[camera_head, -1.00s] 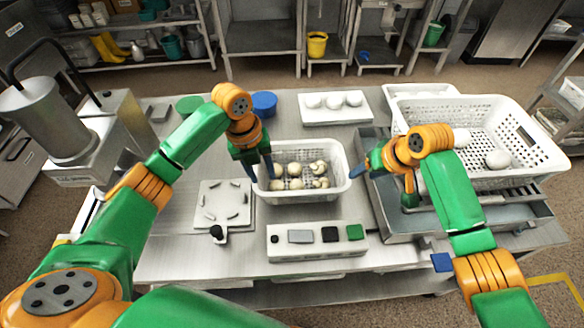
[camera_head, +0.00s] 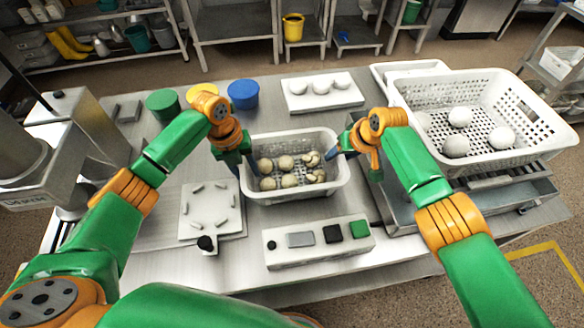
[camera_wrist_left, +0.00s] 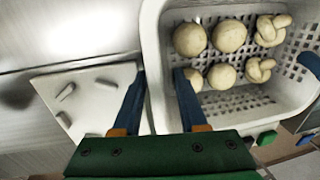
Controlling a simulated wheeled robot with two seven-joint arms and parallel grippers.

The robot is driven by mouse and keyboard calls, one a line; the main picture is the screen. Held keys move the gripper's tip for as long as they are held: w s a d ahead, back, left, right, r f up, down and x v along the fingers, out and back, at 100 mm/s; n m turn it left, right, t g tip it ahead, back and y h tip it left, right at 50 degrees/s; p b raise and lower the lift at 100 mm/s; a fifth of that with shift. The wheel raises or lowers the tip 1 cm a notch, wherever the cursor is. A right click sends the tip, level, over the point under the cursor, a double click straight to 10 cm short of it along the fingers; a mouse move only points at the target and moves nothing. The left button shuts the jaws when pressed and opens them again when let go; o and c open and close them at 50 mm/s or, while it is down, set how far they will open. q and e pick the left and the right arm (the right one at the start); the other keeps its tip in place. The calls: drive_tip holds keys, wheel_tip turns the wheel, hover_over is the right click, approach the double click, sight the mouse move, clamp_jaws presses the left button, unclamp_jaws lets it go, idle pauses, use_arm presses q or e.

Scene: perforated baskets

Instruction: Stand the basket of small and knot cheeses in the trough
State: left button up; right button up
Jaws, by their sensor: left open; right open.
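The small white perforated basket (camera_head: 297,201) stands on the table and holds several round small cheeses and knot cheeses (camera_head: 312,175). It also shows in the left wrist view (camera_wrist_left: 152,45). My left gripper (camera_head: 241,168) is open at the basket's left end. In the left wrist view (camera_wrist_left: 159,76) its fingers straddle the left wall, one outside and one inside. My right gripper (camera_head: 347,155) is open at the right end; its contact with the wall is unclear. The grey metal trough (camera_head: 398,218) lies to the right, largely hidden by my right arm and a large basket.
A white block (camera_head: 322,103) and coloured tubs (camera_head: 243,95) are behind.

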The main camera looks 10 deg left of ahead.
use_arm(q)
drive_tip(key=shift+s+d+f, duration=0.1)
drive_tip(key=shift+d+f, duration=0.05)
drive_tip(key=shift+f, duration=0.35)
use_arm(e)
drive_tip(key=shift+f, duration=0.45)
use_arm(q)
drive_tip(key=shift+f, duration=0.2)
use_arm(e)
drive_tip(key=shift+w+a+f, duration=0.1)
drive_tip(key=shift+w+f, duration=0.05)
use_arm(q)
drive_tip(key=c, duration=0.6)
use_arm(e)
drive_tip(key=c, duration=0.6)
use_arm(q)
clamp_jaws()
use_arm(e)
clamp_jaws()
use_arm(q)
drive_tip(key=shift+d+r, duration=0.1)
use_arm(e)
drive_tip(key=shift+a, duration=0.1)
